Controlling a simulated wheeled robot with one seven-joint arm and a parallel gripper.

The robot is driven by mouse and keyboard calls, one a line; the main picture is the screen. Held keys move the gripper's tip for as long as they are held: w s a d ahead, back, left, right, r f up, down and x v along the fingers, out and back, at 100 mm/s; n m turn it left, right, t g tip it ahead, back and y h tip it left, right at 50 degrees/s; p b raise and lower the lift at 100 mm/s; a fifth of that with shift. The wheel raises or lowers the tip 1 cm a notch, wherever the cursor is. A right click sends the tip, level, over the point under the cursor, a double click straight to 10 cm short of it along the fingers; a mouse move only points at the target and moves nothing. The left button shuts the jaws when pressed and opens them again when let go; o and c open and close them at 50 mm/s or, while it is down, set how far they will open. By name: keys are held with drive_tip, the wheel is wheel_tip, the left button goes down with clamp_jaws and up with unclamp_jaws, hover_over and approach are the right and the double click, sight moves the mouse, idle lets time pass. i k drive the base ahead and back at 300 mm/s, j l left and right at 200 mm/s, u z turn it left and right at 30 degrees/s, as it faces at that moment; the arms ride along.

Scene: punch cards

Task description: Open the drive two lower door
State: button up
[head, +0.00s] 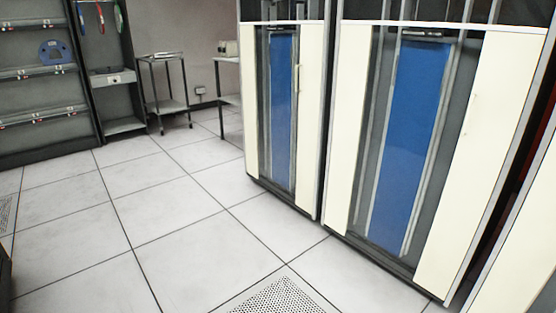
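Two tall tape-drive cabinets stand side by side at the right in the head view. The lower door (337,155) of the nearer one is cream with a glazed middle over a blue panel (413,130). It looks shut, and a slim handle (469,110) sits on its right cream strip. The lower door (251,105) of the farther cabinet is alike and also looks shut, with a small handle (298,80) on its right side. No label that I can read tells which one is drive two. My gripper is not in view.
Part of another cream cabinet (520,265) shows at the right edge, past a dark gap. A perforated floor tile (280,298) lies at the front. Dark racks (40,90) and small tables (167,105) stand at the back left. The tiled floor (130,210) between is clear.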

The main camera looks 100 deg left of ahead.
sight(510, 57)
drive_tip(key=u, duration=2.4)
